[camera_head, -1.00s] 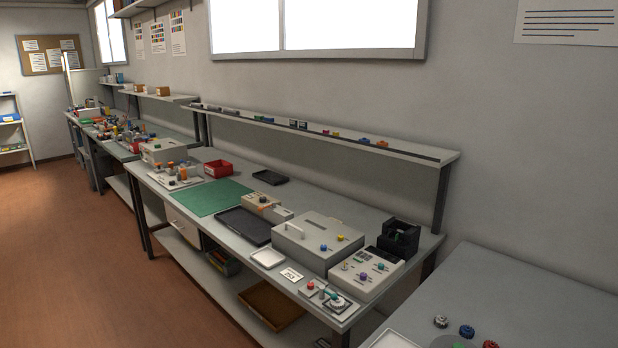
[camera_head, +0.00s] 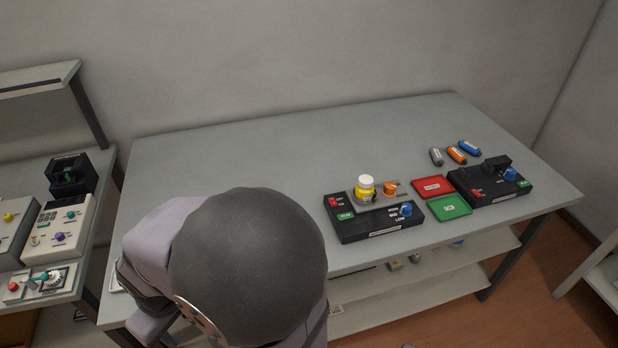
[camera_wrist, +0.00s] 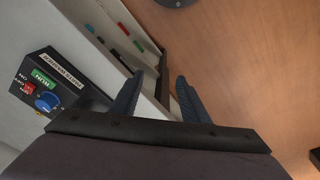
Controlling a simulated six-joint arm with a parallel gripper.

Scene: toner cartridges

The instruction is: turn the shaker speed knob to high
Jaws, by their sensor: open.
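A black box with a small platform behind it (camera_head: 375,226) stands on the right table; a yellow bottle with a white cap (camera_head: 365,187) stands on the platform. I take this box to be the shaker. Its blue knob (camera_head: 406,210) is at the front right, beside a small "LOW" mark; the pointer is too small to read. My gripper (camera_wrist: 160,80) is open and empty, apart from that knob. My arm hides it in the head view.
A second black box with a blue knob (camera_head: 511,174) stands farther right. Red (camera_head: 433,187) and green (camera_head: 450,206) mats lie between the boxes. Several small cylinders (camera_head: 457,154) lie behind. The table's left and back are mostly clear. Shelves show below its front edge.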

